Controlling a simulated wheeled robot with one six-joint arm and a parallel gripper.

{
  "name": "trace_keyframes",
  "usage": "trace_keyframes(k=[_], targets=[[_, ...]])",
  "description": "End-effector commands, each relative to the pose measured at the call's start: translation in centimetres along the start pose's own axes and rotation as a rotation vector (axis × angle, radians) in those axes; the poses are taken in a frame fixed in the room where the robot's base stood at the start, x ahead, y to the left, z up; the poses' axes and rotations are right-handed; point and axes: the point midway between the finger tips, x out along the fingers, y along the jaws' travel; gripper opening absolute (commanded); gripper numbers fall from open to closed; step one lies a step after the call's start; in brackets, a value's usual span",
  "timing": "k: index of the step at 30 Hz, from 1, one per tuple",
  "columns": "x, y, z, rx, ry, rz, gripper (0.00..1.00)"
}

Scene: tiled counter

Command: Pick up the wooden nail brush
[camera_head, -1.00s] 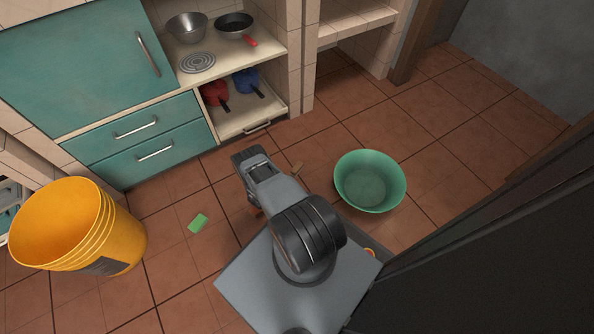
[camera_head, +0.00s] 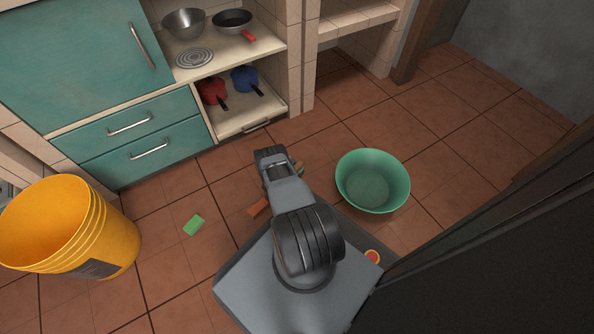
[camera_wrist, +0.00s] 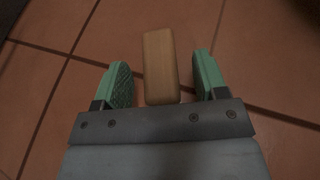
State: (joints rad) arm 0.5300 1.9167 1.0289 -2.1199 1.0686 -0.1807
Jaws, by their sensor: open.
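The wooden nail brush (camera_wrist: 160,66) is a plain tan block on the tiled floor in the wrist view, its long side running away from me. My gripper (camera_wrist: 163,84) is open, with one green finger on each side of the brush. There is a narrow gap at the left finger and a slightly wider one at the right. In the head view my arm's wrist hides most of this spot; a small tan patch shows just right of it. I cannot tell the fingers' height above the floor.
A green basin (camera_head: 372,181) stands right of my arm. A reddish-brown block (camera_head: 258,207) lies left of it, a green sponge (camera_head: 194,225) farther left, and a yellow bucket (camera_head: 107,243) at the far left. Teal cabinets (camera_head: 134,136) and shelves stand behind. Open floor lies right of the basin.

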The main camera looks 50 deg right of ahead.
Motion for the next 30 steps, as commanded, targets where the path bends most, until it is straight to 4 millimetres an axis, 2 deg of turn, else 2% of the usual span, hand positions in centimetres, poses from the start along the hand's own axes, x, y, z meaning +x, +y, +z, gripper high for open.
trace_keyframes(k=[6,22,30], targets=[[0.0,0.01,0.06,0.0,0.0,0.0,0.64],[-0.02,0.02,0.04,0.0,0.0,0.0,0.13],[-0.07,0.03,0.2,0.0,-0.001,0.0,0.13]])
